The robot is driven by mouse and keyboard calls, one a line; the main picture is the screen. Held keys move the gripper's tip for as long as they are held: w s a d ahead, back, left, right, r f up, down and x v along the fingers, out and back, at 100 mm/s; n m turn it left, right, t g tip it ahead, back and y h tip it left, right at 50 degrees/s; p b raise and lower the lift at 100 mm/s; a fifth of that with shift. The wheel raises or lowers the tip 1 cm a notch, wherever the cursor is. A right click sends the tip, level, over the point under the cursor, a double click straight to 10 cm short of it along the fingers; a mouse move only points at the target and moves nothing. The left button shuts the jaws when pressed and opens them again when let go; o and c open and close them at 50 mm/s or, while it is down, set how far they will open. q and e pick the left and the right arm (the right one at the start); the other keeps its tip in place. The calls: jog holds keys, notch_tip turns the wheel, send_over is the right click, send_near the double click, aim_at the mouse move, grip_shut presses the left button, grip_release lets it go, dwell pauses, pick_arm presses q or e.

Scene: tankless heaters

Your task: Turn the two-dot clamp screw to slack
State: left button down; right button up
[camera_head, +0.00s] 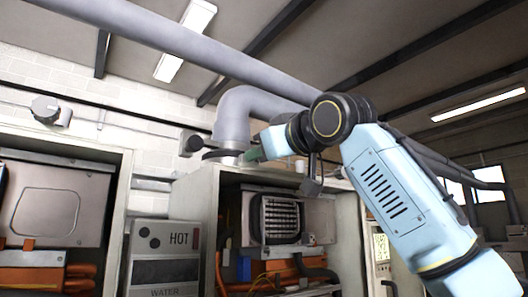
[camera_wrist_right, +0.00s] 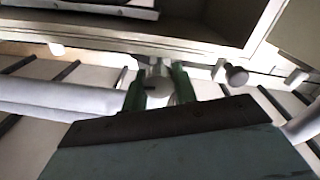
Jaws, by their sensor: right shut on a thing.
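My right gripper (camera_head: 252,155) reaches from the right to the flue collar at the top of the open heater cabinet. In the right wrist view its green fingers (camera_wrist_right: 158,88) are shut on a small grey clamp screw (camera_wrist_right: 157,84), one on each side. A dark slot or mark shows on the screw's face; I cannot make out two dots on it. A dark clamp band (camera_head: 222,154) circles the collar under the grey elbow pipe (camera_head: 233,112). The held screw is hidden in the head view. My left gripper is not in view.
A dark round knob (camera_head: 190,143) stands left of the collar; a similar knob (camera_wrist_right: 236,75) shows beside my fingers in the wrist view. The open heater cabinet (camera_head: 206,215) is below. A panel marked HOT and WATER (camera_head: 162,262) bears two black dots. A long pipe (camera_head: 190,47) crosses overhead.

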jog(key=o, duration=1)
jog(key=b+v, duration=0.6)
jog(key=v, duration=0.7)
jog(key=shift+s+d, duration=0.1)
jog(key=shift+s, duration=0.15)
